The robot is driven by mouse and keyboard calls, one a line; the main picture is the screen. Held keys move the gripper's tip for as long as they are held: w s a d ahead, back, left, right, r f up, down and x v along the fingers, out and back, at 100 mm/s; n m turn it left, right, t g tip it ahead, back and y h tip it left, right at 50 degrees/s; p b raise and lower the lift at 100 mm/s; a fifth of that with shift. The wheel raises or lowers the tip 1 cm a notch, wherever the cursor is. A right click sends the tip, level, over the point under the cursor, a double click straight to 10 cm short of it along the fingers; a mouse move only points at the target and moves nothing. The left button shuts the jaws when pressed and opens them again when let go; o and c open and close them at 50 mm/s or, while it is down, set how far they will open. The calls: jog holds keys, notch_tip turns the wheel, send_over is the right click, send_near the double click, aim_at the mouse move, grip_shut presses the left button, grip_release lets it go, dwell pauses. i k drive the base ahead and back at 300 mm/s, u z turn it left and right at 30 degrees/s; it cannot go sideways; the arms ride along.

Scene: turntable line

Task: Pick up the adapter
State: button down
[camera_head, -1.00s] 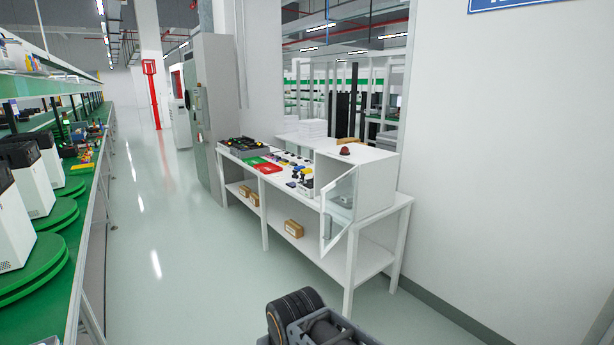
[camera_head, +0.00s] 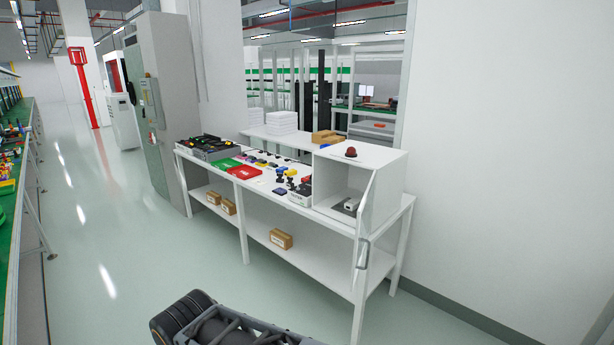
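I cannot tell which item is the adapter; the small parts are too small to identify. Several small dark, blue, yellow and red parts (camera_head: 285,175) lie on the white workbench (camera_head: 262,187). A small grey-and-black device (camera_head: 350,205) sits inside the white open-fronted box (camera_head: 384,198) at the bench's right end. The box's glass door (camera_head: 367,220) stands open, seen nearly edge-on. My gripper is not in view.
Red (camera_head: 245,171) and green (camera_head: 223,165) trays and a dark crate (camera_head: 209,153) are on the bench's left part. Brown cartons (camera_head: 281,239) lie on its lower shelf. A grey cabinet (camera_head: 160,110) stands beyond. The green line (camera_head: 28,190) runs along the left. The floor between is clear.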

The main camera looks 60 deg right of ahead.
aim_at(352, 205)
jog(key=z, duration=0.4)
jog(key=i, duration=0.85)
jog(key=z, duration=1.3)
jog(key=i, duration=0.55)
jog(key=z, duration=0.5)
